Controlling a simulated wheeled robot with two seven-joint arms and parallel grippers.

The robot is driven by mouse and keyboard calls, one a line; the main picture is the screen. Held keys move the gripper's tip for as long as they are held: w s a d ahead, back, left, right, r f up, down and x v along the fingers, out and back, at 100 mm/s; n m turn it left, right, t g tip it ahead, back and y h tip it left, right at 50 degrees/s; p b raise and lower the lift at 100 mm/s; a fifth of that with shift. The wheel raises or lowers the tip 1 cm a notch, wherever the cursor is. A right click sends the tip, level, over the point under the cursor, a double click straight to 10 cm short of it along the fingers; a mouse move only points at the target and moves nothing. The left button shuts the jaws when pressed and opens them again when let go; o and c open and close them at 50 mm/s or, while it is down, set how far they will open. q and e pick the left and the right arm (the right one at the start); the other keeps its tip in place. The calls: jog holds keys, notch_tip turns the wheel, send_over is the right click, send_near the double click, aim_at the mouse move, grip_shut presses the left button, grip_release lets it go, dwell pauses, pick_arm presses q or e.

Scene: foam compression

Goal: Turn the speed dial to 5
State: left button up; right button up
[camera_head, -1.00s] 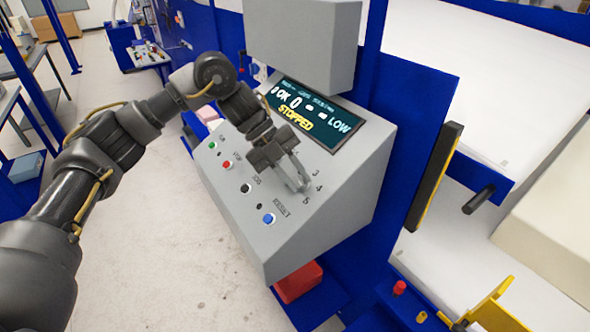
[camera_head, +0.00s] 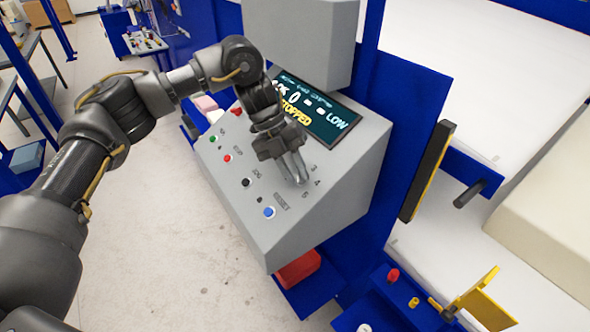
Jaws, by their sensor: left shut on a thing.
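The grey control panel (camera_head: 325,205) fills the middle of the head view, with its sloped face toward me. My left gripper (camera_head: 296,177) points down at the panel and is shut on the speed dial, which the fingers and wrist hide almost wholly. The printed numbers 4 and 5 (camera_head: 305,195) show just right of and below the fingertips. The dial's pointer is hidden, so its setting cannot be read. The display (camera_head: 330,118) shows yellow "STOPPED", a 0 and "LOW"; my arm covers its left part. My right gripper is not in view.
A blue button (camera_head: 268,212), a black button (camera_head: 245,182), a red button (camera_head: 227,158) and a green button (camera_head: 213,139) line the panel's left side. A grey box (camera_head: 300,40) overhangs the display. A blue frame (camera_head: 425,100) stands at the right.

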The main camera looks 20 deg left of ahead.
pick_arm(q)
jog(key=o, duration=0.7)
jog(key=shift+w, duration=0.1)
jog(key=shift+c, duration=0.2)
jog(key=b+v, duration=0.1)
jog(key=v, duration=0.9)
jog(key=shift+a+r+b, duration=0.15)
jog(key=shift+r+b, duration=0.15)
jog(key=shift+r, duration=0.05)
